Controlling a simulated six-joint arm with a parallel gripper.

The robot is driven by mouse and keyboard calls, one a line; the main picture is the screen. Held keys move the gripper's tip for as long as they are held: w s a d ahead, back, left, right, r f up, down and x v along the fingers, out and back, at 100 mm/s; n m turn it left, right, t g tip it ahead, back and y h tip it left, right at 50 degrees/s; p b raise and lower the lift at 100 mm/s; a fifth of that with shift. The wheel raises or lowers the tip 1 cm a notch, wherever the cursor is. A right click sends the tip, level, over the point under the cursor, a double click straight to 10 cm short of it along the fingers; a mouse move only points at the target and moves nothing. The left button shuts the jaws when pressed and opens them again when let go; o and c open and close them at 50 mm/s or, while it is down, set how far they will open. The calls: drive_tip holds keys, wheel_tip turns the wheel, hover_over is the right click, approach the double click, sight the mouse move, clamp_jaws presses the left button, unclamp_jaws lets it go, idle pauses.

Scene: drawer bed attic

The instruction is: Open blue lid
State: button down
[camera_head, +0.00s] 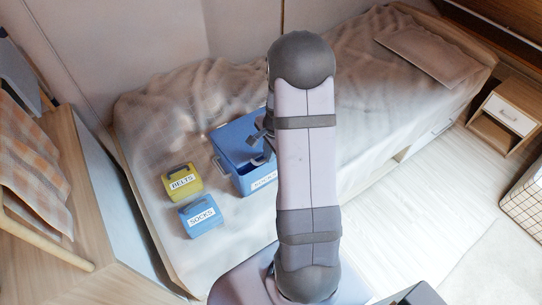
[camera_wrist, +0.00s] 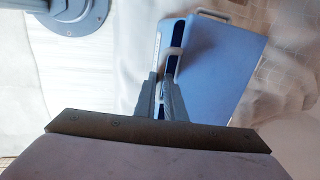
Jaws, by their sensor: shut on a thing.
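A large blue box (camera_head: 264,184) stands on the bed, its front label partly hidden by my arm. Its blue lid (camera_head: 238,137) shows in the head view and as a broad flat surface in the wrist view (camera_wrist: 222,72). A pale handle (camera_wrist: 173,62) sits at the lid's edge, beside a dark strip. I cannot tell whether that strip is a gap under the lid. My gripper (camera_head: 266,139) is at the box; in the wrist view its fingertips (camera_wrist: 161,78) are shut on the pale handle. The fingers hide part of the handle.
A small yellow case (camera_head: 182,183) labelled BELTS and a small blue case (camera_head: 201,217) labelled SOCKS lie on the bed, left of the box. The wall is behind the bed. A wooden desk (camera_head: 100,245) stands at the left. The bed (camera_head: 370,100) has free room to the right.

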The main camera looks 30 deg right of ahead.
drive_tip(key=w+r+p, duration=1)
drive_tip(key=w+r, duration=0.2)
drive_tip(key=r, duration=0.3)
drive_tip(key=shift+w+r+p, duration=0.2)
drive_tip(key=shift+w+p, duration=0.1)
drive_tip(key=shift+w, duration=0.05)
drive_tip(key=c, duration=2.1)
unclamp_jaws()
drive_tip(key=shift+f, duration=0.2)
drive_tip(key=shift+s+r, duration=0.1)
wheel_tip(320, 180, up, 7)
drive_tip(key=s+b, duration=0.1)
drive_tip(key=b, duration=0.2)
drive_tip(key=shift+s, duration=0.2)
